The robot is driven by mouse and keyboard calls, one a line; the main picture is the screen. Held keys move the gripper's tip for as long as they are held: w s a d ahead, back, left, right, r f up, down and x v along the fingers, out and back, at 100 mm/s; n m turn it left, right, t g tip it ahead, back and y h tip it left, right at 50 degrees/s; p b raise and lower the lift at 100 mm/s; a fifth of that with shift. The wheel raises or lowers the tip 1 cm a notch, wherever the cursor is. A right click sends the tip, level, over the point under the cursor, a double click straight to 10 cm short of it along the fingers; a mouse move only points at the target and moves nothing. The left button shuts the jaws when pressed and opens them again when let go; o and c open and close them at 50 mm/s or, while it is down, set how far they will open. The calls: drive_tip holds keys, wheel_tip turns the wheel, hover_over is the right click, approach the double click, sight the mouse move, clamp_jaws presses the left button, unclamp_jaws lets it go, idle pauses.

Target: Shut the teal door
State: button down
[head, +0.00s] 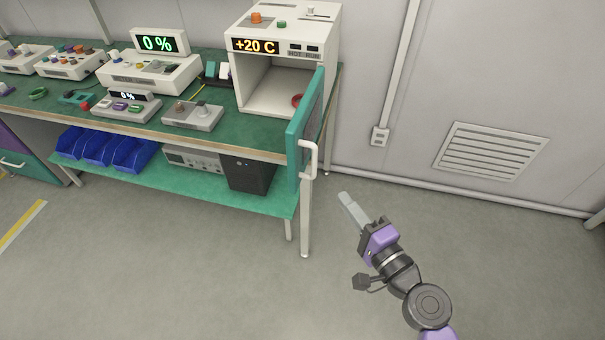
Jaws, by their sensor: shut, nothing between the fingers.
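The teal door (295,148) is swung wide open on the right side of the white chamber (322,58). It points toward the camera past the bench's right end, with a white handle (313,160) on its right face. The chamber's front is open, and a red object (297,100) shows inside near the right edge. My gripper (344,197) is shut and empty. It hangs over open floor to the right of the door and a little lower in the picture, apart from the handle.
The green-topped bench (150,127) carries several control boxes and a display reading 0 % (158,43). Blue bins (105,147) and a black box (247,174) sit on the lower shelf. A wall vent (490,150) is at right. The floor around my arm is clear.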

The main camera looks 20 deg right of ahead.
drive_tip(key=p, duration=0.3)
approach(297, 160)
drive_tip(key=w+d, duration=0.3)
drive_tip(key=w, duration=0.1)
drive_tip(key=shift+w+a+r+p, duration=0.1)
drive_tip(key=shift+w+a, duration=0.2)
drive_tip(key=shift+a, duration=0.3)
drive_tip(key=shift+w+a+r+p, duration=0.15)
drive_tip(key=shift+w+a, duration=0.15)
drive_tip(key=shift+a, duration=0.3)
drive_tip(key=shift+w+a+r+p, duration=0.1)
drive_tip(key=shift+w+a, duration=0.2)
drive_tip(key=shift+a, duration=0.3)
drive_tip(key=shift+a, duration=0.1)
